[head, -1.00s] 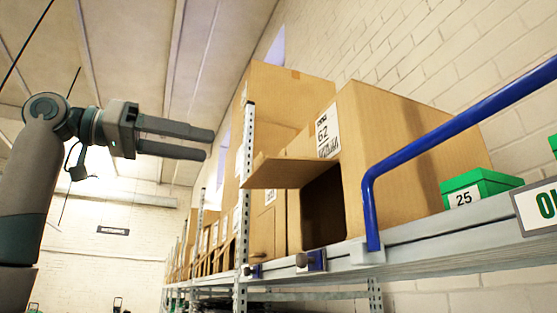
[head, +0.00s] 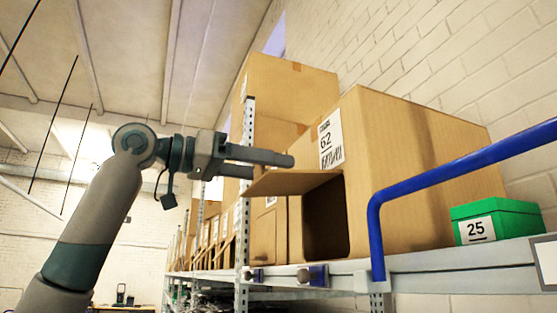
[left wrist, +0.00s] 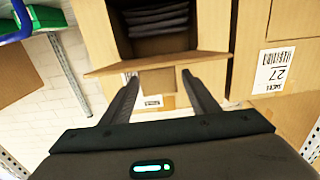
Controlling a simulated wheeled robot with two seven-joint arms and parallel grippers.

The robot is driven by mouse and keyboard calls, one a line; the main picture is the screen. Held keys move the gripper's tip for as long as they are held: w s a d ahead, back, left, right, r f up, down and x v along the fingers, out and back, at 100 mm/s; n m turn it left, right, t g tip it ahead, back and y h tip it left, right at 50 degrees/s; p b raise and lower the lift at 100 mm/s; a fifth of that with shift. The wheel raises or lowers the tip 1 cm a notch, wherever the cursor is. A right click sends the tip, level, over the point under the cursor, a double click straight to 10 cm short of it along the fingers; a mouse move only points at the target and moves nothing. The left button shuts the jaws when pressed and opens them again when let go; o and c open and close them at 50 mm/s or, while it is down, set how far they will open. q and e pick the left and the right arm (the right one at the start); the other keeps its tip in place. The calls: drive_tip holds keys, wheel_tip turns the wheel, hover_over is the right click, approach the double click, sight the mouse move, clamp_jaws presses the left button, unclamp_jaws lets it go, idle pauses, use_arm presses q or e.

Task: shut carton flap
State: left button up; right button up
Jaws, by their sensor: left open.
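The carton (head: 420,165) is a tall brown box labelled 62 on the shelf. Its front opening is dark, and its flap (head: 295,182) sticks out nearly level from the top of the opening. In the left wrist view, which looks upside down, the opening shows dark folded goods (left wrist: 158,20), with the flap (left wrist: 155,63) along its lower side. My left gripper (head: 268,166) is open and empty, with its fingers just above the flap's outer end in the head view. I cannot tell whether they touch it. My right gripper is not in view.
A blue rail (head: 450,165) rises in front of the carton's right side. A green box (head: 495,221) labelled 25 sits to the right. More brown cartons and a perforated metal upright (head: 246,190) stand to the left. A carton labelled 27 (left wrist: 275,65) is close by in the wrist view.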

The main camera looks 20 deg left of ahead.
use_arm(q)
drive_tip(key=shift+x, duration=1.05)
drive_tip(key=shift+c, duration=0.6)
